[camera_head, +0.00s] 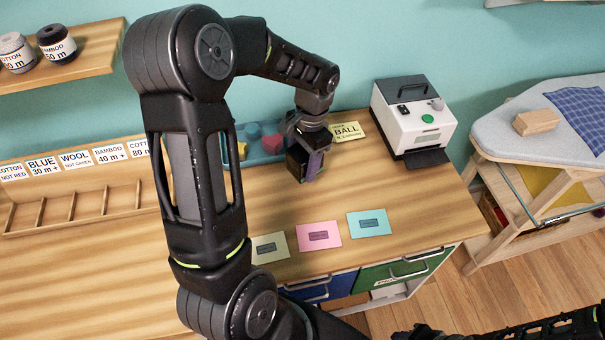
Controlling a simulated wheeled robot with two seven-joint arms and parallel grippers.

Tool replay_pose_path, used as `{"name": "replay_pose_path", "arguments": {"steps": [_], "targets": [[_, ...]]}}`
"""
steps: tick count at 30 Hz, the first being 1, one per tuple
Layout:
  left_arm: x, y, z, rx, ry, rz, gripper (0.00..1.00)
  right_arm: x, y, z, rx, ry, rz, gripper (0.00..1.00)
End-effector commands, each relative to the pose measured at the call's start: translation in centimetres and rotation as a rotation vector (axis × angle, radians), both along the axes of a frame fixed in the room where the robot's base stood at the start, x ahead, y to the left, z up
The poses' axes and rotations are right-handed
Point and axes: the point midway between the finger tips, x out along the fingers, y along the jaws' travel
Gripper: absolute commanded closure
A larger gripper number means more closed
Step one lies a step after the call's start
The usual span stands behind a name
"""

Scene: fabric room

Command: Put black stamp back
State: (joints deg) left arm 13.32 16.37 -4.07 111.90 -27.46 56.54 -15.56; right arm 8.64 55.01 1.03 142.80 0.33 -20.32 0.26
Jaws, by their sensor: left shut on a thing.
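My left gripper (306,168) hangs over the middle of the wooden workbench, pointing down. It is shut on a small dark thing, which I take to be the black stamp; the fingers hide most of it, and its gap to the bench is unclear. Just left and behind is a blue tray (258,159) with yellow, blue and red pieces, partly covered by my arm. At the bottom right, part of my right arm shows, but its fingers cannot be made out.
Cream (270,257), pink (306,246) and cyan (354,231) cards with dark marks lie near the front edge. A white machine (410,110) stands at the back right. A labelled wooden rack (75,205) is at left. A "BALL" card (347,131) is behind the gripper.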

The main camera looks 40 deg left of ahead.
Motion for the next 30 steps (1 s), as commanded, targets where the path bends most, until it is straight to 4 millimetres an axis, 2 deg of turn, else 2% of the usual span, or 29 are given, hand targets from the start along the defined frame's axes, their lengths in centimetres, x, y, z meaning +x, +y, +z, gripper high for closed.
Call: {"name": "replay_pose_path", "arguments": {"steps": [4, 14, 22, 30], "targets": [[0.0, 0.0, -1.4, 0.000, 0.001, -0.001, 0.86, 0.0, 0.0, 0.2, -0.001, 0.001, 0.000, 0.64], [0.0, 0.0, -1.8, 0.000, 0.001, -0.001, 0.86, 0.0, 0.0, 0.3, -0.001, 0.001, 0.000, 0.64], [0.0, 0.0, -5.0, -0.001, 0.001, -0.001, 0.86, -0.1, 0.0, 0.7, -0.002, 0.003, 0.000, 0.64], [0.0, 0.0, -5.2, 0.001, -0.001, -0.001, 0.86, -0.1, 0.0, 0.6, -0.002, 0.004, 0.000, 0.64]]}}
